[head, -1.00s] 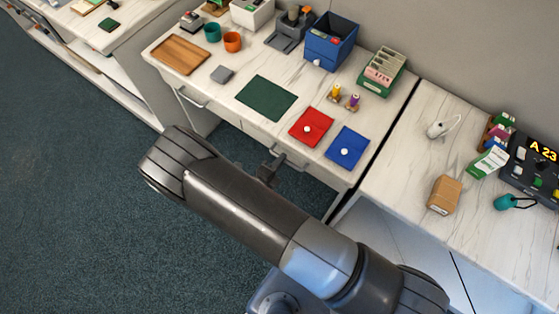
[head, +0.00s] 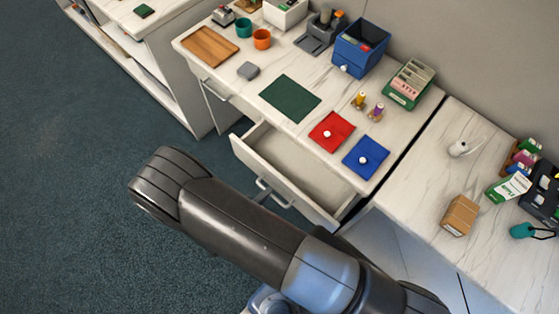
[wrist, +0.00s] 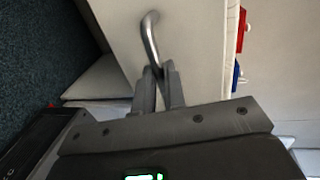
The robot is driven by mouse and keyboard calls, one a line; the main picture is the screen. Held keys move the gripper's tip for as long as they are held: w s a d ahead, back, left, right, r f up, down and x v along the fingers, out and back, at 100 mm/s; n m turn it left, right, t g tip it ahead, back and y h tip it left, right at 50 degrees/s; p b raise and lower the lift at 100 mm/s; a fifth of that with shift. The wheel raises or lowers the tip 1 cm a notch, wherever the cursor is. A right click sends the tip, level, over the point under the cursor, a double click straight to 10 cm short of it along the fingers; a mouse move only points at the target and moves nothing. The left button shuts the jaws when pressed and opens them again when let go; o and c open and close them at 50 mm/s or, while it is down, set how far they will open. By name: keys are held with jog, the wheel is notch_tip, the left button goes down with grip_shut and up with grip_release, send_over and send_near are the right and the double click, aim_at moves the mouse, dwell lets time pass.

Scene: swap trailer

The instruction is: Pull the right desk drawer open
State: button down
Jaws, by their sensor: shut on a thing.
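The right desk drawer (head: 296,172) stands partly open in the head view, its pale inside showing and no object seen in it. Its metal bar handle (head: 272,193) is on the drawer front, partly hidden behind my arm. In the wrist view my gripper (wrist: 159,72) is shut on the handle (wrist: 150,38), with one finger on each side of the bar. In the head view the gripper is mostly hidden by my arm.
The desk top (head: 236,98) carries a green mat (head: 290,98), a red pouch (head: 332,132), a blue pouch (head: 366,157) and a blue box (head: 361,46). A left drawer handle (head: 215,90) shows on the desk front. The carpet (head: 75,200) at left is clear.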

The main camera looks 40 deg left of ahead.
jog(key=shift+f+v, duration=0.25)
jog(key=shift+v, duration=0.85)
jog(key=shift+f+v, duration=0.2)
jog(key=shift+v, duration=0.9)
jog(key=shift+s, duration=0.1)
jog(key=c, duration=1.5)
grip_release()
jog(key=shift+s, duration=0.1)
notch_tip(320, 180, up, 8)
jog(key=s, duration=0.2)
jog(key=shift+s+f, duration=0.2)
jog(key=shift+s, duration=0.15)
